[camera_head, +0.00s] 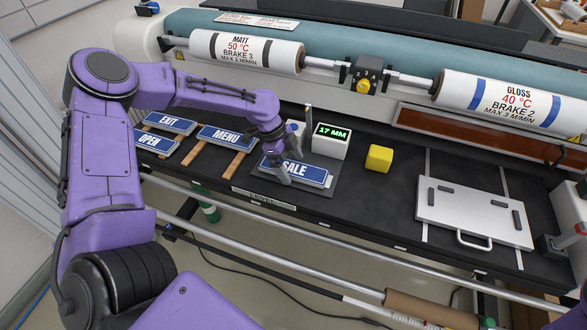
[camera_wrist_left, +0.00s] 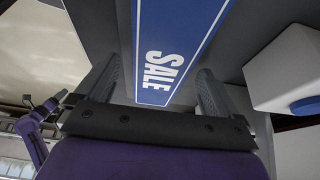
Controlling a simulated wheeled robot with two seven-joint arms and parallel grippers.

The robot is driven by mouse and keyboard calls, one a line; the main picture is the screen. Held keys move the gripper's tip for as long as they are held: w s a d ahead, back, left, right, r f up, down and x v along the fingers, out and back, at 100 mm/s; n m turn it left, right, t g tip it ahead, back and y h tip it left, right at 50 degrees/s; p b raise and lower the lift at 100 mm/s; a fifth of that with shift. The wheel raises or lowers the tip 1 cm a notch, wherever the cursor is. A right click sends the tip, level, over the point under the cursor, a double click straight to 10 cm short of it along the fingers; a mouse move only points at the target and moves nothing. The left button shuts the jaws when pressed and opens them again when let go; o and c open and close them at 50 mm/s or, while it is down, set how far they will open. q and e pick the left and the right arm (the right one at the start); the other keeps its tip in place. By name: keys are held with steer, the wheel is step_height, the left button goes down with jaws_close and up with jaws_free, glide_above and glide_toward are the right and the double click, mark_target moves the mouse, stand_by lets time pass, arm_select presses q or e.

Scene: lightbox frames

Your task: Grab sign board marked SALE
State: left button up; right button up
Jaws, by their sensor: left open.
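The SALE sign board (camera_head: 309,174), blue with a white border and white letters, lies on a dark square plate (camera_head: 322,190) on the black bench. My left gripper (camera_head: 280,172) is over the left end of this board and covers part of its lettering. In the left wrist view the SALE board (camera_wrist_left: 172,45) runs between the two open fingers of my left gripper (camera_wrist_left: 155,92), one on each side. I cannot tell whether the fingers touch it. My right gripper is not in view.
EXIT (camera_head: 170,122), OPEN (camera_head: 151,141) and MENU (camera_head: 227,137) signs lie on wooden strips at left. A white display box (camera_head: 331,143) reading 17 MM stands just behind the SALE board. A yellow cube (camera_head: 379,158) and silver panel (camera_head: 474,212) are to the right.

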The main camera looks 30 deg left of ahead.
arm_select(q)
steer(key=c, duration=1.2)
steer(key=shift+c, duration=0.5)
steer(key=shift+r, duration=0.1)
